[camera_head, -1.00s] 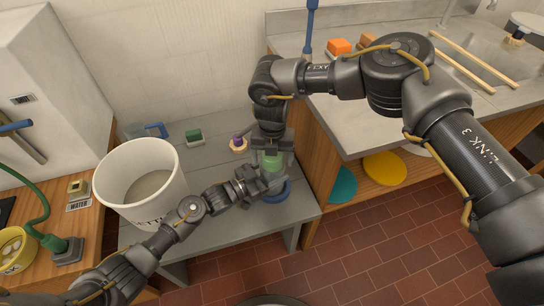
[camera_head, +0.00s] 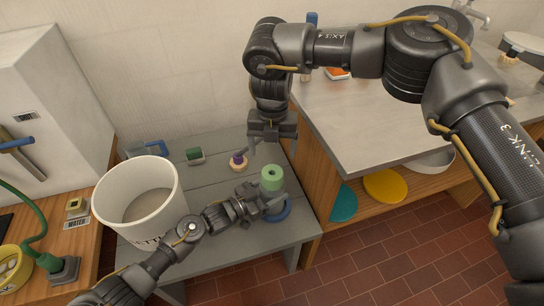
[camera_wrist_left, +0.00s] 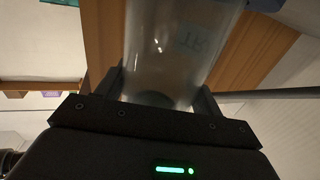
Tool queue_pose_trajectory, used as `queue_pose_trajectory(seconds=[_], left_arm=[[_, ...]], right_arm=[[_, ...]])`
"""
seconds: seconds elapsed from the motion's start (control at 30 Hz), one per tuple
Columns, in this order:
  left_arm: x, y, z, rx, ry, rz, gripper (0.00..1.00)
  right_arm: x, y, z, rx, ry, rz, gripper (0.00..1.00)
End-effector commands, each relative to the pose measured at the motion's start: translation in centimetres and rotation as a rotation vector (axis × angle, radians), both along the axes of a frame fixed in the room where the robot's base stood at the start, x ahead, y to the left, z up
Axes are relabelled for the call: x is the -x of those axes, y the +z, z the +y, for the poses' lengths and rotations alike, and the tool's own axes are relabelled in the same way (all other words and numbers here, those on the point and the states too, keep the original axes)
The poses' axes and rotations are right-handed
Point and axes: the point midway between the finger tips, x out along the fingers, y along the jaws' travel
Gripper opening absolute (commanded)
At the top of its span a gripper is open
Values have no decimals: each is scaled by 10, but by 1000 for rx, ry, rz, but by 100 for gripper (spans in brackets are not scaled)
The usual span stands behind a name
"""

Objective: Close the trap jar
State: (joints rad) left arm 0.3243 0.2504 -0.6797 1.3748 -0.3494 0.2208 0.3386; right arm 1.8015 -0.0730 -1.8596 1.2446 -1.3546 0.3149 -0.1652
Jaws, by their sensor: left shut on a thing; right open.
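The trap jar's green top piece (camera_head: 272,178), with a dark hole in its centre, shows upright above my left gripper (camera_head: 265,203). My left gripper is shut on the jar; in the left wrist view the clear jar body (camera_wrist_left: 170,48) stands between its two dark fingers, with a pale label on it. In the head view the gripper hides most of the body, so I cannot tell how the green piece seats. My right gripper (camera_head: 272,143) is open and empty, pointing down behind the jar. A small purple-topped piece with a yellowish base (camera_head: 238,162) lies on the grey bench left of it.
A large white bucket (camera_head: 142,228) stands on the grey bench (camera_head: 222,172) at left. A green block (camera_head: 195,156) and a blue-handled item (camera_head: 150,148) lie behind it. A blue ring (camera_head: 283,211) is beside the jar. The counter (camera_head: 375,125) rises at right.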

Motion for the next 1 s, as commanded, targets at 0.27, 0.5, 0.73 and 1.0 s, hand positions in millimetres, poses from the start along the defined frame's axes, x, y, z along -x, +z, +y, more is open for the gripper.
queue_pose_trajectory(seconds=[0.27,0.5,0.73,1.0], left_arm=[[0,0,0,0,0,0,3],[0,0,0,0,0,0,88],[0,0,0,0,0,0,92],[10,-1,16,-1,2,1,92]], right_arm=[[0,4,0,0,0,1,82],[0,4,0,0,-1,1,82],[0,3,0,0,0,1,82],[0,4,0,0,0,1,82]])
